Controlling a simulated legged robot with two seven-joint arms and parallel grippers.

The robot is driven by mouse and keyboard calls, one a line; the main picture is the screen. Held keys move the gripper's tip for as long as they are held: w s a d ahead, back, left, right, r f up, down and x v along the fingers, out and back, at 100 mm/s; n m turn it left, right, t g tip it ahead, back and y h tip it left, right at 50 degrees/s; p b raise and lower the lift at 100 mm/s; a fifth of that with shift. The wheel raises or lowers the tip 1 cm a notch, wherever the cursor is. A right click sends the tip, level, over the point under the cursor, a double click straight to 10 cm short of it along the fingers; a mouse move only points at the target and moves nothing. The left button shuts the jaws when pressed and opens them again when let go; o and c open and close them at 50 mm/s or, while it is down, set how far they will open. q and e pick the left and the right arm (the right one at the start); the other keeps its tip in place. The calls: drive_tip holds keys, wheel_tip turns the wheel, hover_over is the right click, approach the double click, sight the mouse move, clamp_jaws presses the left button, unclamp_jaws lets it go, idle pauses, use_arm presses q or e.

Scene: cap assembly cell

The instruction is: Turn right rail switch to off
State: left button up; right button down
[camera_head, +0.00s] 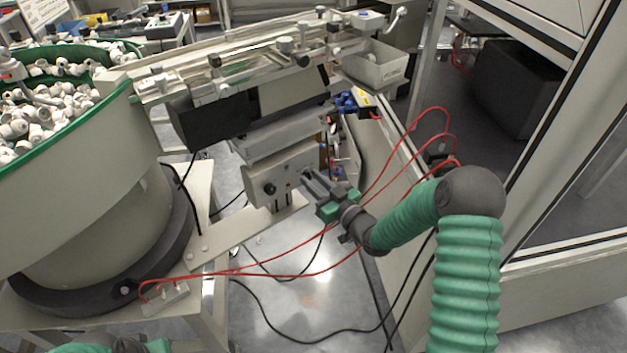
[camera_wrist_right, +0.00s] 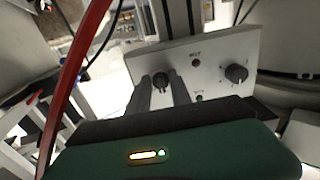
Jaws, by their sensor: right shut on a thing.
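The light grey control box (camera_head: 280,172) hangs below the rail unit, near the middle of the head view. In the right wrist view its panel (camera_wrist_right: 205,62) carries two dark knobs and small buttons. My right gripper (camera_head: 308,177) reaches the panel from the right. In the right wrist view its two dark fingers (camera_wrist_right: 162,90) are shut on the left-hand knob (camera_wrist_right: 162,78), one on each side. The other knob (camera_wrist_right: 237,73) is free, to the right. The held knob's pointer is too small to read. Only a green and dark piece of my left arm shows at the bottom left edge.
A large feeder bowl (camera_head: 70,190) with a green rim and several white caps stands at left. The rail (camera_head: 230,75) runs above the box. Red cables (camera_head: 250,271) loop near my right arm. A framed enclosure (camera_head: 560,230) is at right.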

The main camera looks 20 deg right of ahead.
drive_tip(key=shift+f, duration=0.1)
drive_tip(key=c, duration=1.2)
unclamp_jaws()
drive_tip(key=p+v, duration=0.2)
drive_tip(key=v, duration=1)
drive_tip(key=shift+d, duration=0.1)
wheel_tip(320, 180, down, 5)
drive_tip(key=s+a+g+h, duration=0.2)
drive_tip(key=g+h, duration=0.2)
drive_tip(key=g, duration=0.3)
drive_tip(key=s+a+m+g, duration=0.1)
drive_tip(key=s+a+g, duration=0.15)
drive_tip(key=s, duration=0.25)
drive_tip(key=s+a+r+m+g, duration=0.1)
drive_tip(key=s+a+g, duration=0.15)
drive_tip(key=s, duration=0.35)
drive_tip(key=s+a+m+g, duration=0.1)
drive_tip(key=s+a+g, duration=0.15)
drive_tip(key=s, duration=0.25)
drive_tip(key=shift+h, duration=0.3)
drive_tip(key=r+p, duration=2.2)
drive_tip(key=shift+d+r, duration=0.25)
drive_tip(key=shift+d, duration=0.05)
